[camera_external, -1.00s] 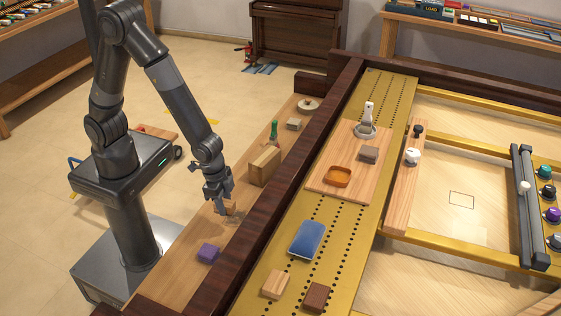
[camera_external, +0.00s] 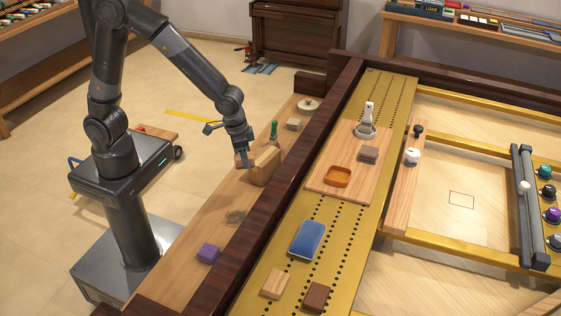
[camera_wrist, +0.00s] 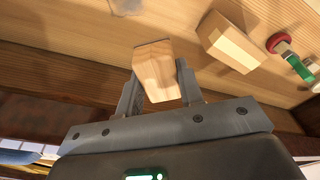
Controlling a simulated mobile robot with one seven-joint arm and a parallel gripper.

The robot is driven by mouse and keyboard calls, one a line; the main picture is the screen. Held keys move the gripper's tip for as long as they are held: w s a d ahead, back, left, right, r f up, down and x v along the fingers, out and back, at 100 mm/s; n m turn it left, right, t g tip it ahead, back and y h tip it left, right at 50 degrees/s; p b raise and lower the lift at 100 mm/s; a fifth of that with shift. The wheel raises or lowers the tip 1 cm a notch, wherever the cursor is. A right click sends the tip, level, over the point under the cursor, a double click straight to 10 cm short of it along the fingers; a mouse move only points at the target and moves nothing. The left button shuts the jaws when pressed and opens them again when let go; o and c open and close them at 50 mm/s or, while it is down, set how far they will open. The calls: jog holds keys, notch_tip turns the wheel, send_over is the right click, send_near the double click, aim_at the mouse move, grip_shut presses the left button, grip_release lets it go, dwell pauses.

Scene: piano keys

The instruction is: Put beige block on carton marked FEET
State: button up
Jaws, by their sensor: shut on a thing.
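My gripper (camera_wrist: 158,84) is shut on the beige block (camera_wrist: 156,62), a pale wooden block with its grain showing between the two fingers in the wrist view. A tan carton (camera_wrist: 231,42) lies to the right of the held block in that view, with a gap between them in the picture. In the external view my gripper (camera_external: 244,160) is at the left side of the carton (camera_external: 265,168), which stands on the wooden ledge. The held block is hard to tell from the carton there. No FEET marking is legible.
A green-handled tool (camera_external: 274,131) stands just behind the carton. A small block (camera_external: 293,124) and a round disc (camera_external: 308,104) lie farther back on the ledge. A purple block (camera_external: 208,253) lies toward the front. A dark raised rail (camera_external: 290,172) borders the ledge's right side.

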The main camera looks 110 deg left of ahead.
jog(key=s+a+r+n, duration=0.1)
jog(key=a+r+n, duration=0.1)
jog(key=a, duration=0.4)
send_over(266, 155)
jog(key=f, duration=0.6)
jog(key=shift+s+d, duration=0.2)
jog(key=shift+d, duration=0.15)
jog(key=shift+a+f, duration=0.2)
jog(key=shift+f, duration=1.95)
jog(key=shift+f, duration=0.1)
jog(key=o, duration=1)
